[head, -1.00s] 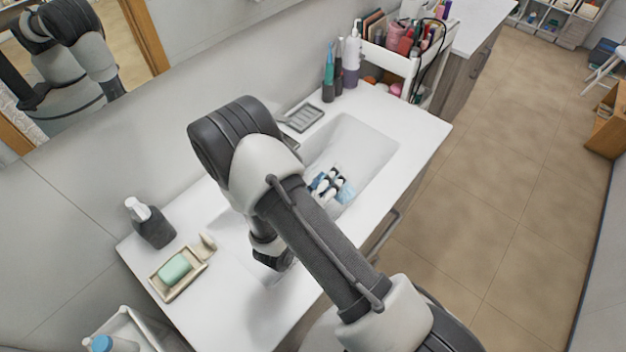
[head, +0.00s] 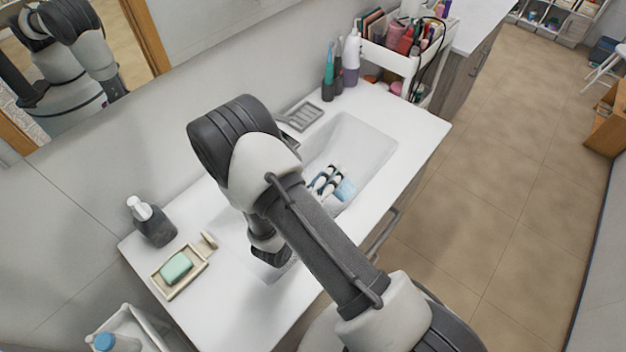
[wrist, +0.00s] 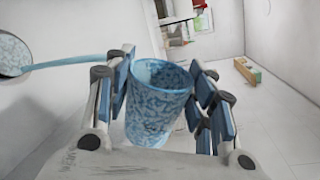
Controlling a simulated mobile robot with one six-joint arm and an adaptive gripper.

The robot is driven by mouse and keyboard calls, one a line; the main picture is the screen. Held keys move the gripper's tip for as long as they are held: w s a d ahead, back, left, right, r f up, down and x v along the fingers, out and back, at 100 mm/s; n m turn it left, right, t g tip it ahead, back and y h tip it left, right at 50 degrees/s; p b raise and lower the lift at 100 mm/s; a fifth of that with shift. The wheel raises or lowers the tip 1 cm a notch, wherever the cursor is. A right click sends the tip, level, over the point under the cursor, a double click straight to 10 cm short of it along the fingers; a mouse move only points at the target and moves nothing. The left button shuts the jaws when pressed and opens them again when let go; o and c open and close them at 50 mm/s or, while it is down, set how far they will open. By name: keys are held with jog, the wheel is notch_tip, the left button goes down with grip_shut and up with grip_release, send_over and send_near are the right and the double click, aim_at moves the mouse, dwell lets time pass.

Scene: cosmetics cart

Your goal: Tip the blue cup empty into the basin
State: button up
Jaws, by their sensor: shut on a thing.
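The blue cup (wrist: 157,112), speckled light and dark blue, stands between the two fingers of my gripper (wrist: 160,92) in the wrist view. The fingers press on its sides, and its mouth is at the top of that picture. Part of its inner wall shows; its bottom and any contents are hidden. In the head view my gripper (head: 325,181) holds the cup (head: 345,190) over the white basin (head: 372,152). I cannot tell how far the cup is tilted. My arm hides the left part of the basin.
A soap dish (head: 187,283) with green soap and a dark pump bottle (head: 152,222) stand left on the counter. A grey ribbed tray (head: 303,115) and bottles (head: 351,58) stand behind the basin. A cart (head: 388,58) stands beyond. A thin blue strip (wrist: 75,62) shows beside my gripper.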

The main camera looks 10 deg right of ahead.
jog(key=shift+w+a+f+n, duration=0.15)
jog(key=shift+f+n, duration=0.4)
jog(key=shift+n, duration=0.25)
dwell(0.5)
jog(key=shift+w+a+r+n+g+h, duration=0.15)
jog(key=shift+w+a+n+g+h, duration=0.15)
jog(key=shift+w+a+n, duration=0.45)
dwell(0.5)
jog(key=shift+w+a+r+n+g+p, duration=0.15)
jog(key=shift+n+p, duration=0.25)
jog(key=shift+n, duration=0.3)
jog(key=shift+w+n+g+p, duration=0.15)
jog(key=shift+n+p, duration=0.2)
jog(key=shift+n, duration=0.3)
